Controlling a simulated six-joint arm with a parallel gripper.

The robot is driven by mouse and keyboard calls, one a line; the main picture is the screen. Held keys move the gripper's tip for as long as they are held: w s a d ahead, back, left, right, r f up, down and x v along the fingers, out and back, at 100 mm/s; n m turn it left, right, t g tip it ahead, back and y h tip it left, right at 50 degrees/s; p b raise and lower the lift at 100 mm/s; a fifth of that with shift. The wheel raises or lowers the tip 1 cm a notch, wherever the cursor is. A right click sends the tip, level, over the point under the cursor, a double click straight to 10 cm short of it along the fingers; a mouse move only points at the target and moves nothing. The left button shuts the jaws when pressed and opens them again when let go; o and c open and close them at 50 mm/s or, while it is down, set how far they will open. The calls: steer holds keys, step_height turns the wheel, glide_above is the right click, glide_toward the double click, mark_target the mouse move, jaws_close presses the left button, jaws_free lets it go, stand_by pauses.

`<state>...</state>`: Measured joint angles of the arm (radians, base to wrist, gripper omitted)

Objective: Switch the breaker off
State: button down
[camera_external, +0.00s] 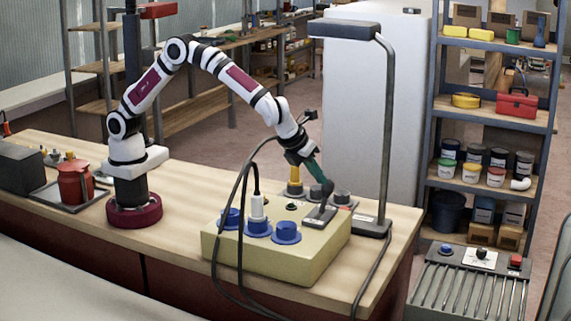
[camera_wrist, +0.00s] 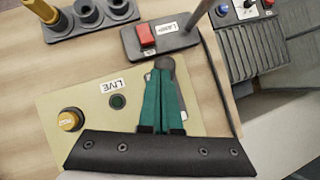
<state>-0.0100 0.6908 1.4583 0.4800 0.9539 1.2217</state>
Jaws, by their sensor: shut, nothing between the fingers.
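My gripper (camera_external: 326,184) has green fingers, which are together and empty over the right part of the beige panel box (camera_external: 222,250). The breaker (camera_external: 318,216) appears as a grey unit on the panel's right side, just below the fingertips. In the wrist view my gripper (camera_wrist: 164,75) covers most of it. A grey rounded end (camera_wrist: 166,62) and a sliver of white label show past the fingertips. I cannot tell contact or the lever's position. A dark green lamp (camera_wrist: 118,101) beside a LIVE label (camera_wrist: 104,86) sits left of the fingers.
Blue sockets (camera_external: 286,232) and a white plug (camera_external: 258,206) with a black cable stand on the panel. Behind it are a grey holder (camera_wrist: 88,12) and a lamp base with a red switch (camera_wrist: 146,34). The lamp post (camera_external: 388,130) rises close right of my gripper.

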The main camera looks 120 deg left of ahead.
steer(key=shift+a+r, duration=0.1)
step_height(320, 180, up, 9)
steer(key=s+d, duration=0.2)
steer(key=shift+s+r, duration=0.15)
steer(key=shift+s, duration=0.2)
steer(key=shift+s, duration=0.1)
steer(key=s+d+f+n+g+h, duration=0.1)
steer(key=s+n, duration=0.4)
steer(key=s, duration=0.7)
steer(key=s+d+f+n+g+h, duration=0.1)
steer(key=s+d+n, duration=0.2)
steer(key=s, duration=0.9)
steer(key=s+d+f+n+g+h, duration=0.1)
steer(key=s+d+n+h, duration=0.1)
steer(key=s+n, duration=0.6)
steer(key=s, duration=0.5)
steer(key=shift+d+f+n, duration=0.15)
steer(key=shift+f+n, duration=0.1)
steer(key=shift+n, duration=0.15)
